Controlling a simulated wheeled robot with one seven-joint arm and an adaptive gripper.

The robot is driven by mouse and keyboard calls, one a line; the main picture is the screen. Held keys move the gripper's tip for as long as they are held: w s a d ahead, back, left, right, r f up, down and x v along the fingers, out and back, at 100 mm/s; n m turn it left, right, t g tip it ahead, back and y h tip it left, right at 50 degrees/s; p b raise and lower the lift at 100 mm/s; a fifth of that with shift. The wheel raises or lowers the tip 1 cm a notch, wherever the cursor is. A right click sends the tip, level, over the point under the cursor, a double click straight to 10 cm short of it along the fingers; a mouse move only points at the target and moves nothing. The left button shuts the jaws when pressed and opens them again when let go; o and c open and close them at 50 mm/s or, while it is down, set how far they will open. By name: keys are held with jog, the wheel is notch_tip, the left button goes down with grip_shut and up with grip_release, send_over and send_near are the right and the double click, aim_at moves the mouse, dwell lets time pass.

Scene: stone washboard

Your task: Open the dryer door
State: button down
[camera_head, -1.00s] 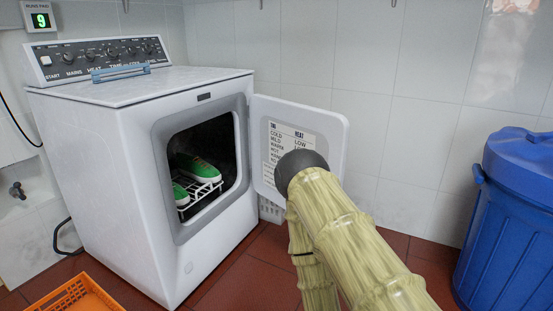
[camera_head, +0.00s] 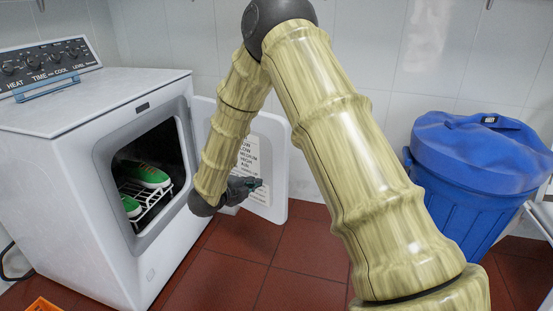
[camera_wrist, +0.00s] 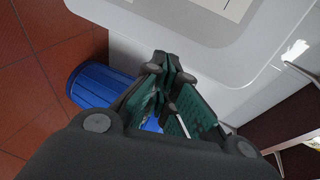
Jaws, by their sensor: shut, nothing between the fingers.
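The white dryer (camera_head: 85,190) stands at the left in the head view. Its door (camera_head: 275,180) is swung wide open to the right, with a printed label on its inner face. The dark opening (camera_head: 150,165) shows green shoes (camera_head: 150,175) on a white wire rack (camera_head: 150,204). My gripper (camera_head: 258,184) is in front of the door's inner face, low down, partly hidden by my arm. In the wrist view my gripper (camera_wrist: 168,75) is shut and empty, close to the white door panel (camera_wrist: 190,45). I cannot tell whether it touches the door.
A blue lidded bin (camera_head: 470,180) stands at the right by the tiled wall. An orange crate (camera_head: 42,305) shows at the bottom left. The red tile floor (camera_head: 300,270) between dryer and bin is mostly clear.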

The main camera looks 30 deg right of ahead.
notch_tip(320, 180, up, 2)
jog(key=m, duration=0.2)
jog(key=b, duration=0.2)
send_near(281, 164)
jog(key=shift+g+h, duration=0.3)
jog(key=x, duration=0.5)
jog(key=shift+w+a+f, duration=0.1)
jog(key=shift+w+f, duration=0.1)
jog(key=shift+f, duration=0.2)
jog(key=shift+w+d, duration=0.3)
jog(key=shift+d, duration=0.4)
jog(key=shift+r, duration=0.1)
jog(key=shift+w+d+n, duration=0.1)
jog(key=shift+d+n, duration=0.05)
jog(key=shift+n, duration=0.15)
